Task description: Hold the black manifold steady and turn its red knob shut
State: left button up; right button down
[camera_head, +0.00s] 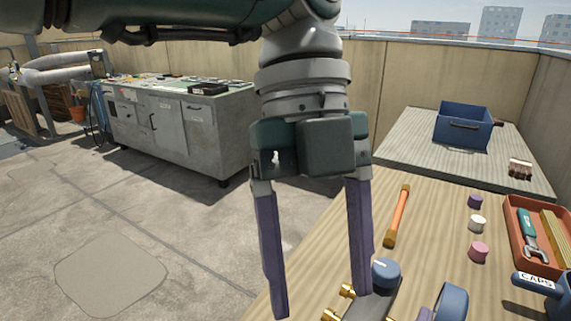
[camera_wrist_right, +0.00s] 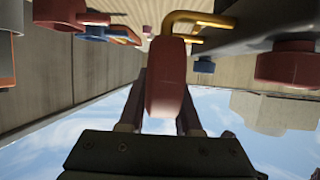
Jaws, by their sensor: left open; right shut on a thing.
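The dark manifold (camera_head: 377,300) lies at the bottom edge of the head view, partly cut off. It has a blue knob (camera_head: 386,271) on top and brass fittings (camera_head: 346,291) on its left. My left gripper (camera_head: 320,303) is open, pointing down, with its right finger in front of the manifold's left side. No red knob shows in the head view. In the right wrist view, my right gripper (camera_wrist_right: 163,100) is shut on a dark red rounded piece (camera_wrist_right: 166,70) beside a bent brass tube (camera_wrist_right: 195,18). Another red knob-like cylinder (camera_wrist_right: 286,66) is at the right, under a dark body.
On the wooden table are an orange-handled tool (camera_head: 398,215), several small caps (camera_head: 477,223), a red tray (camera_head: 510,205) with tools, a blue CAPS container (camera_head: 538,285) and a blue round part (camera_head: 451,302). A blue bin (camera_head: 463,125) and brush (camera_head: 520,169) sit behind.

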pick_arm(q)
jog(key=s+r+n+t+y, duration=0.1)
jog(key=s+r+n+t, duration=0.2)
jog(key=r+n+t, duration=0.15)
jog(key=f, duration=0.7)
jog(key=d+f, duration=0.1)
jog(key=f, duration=0.3)
jog(key=shift+s+f, duration=0.2)
jog(key=shift+f, duration=0.1)
grip_shut()
dwell(0.7)
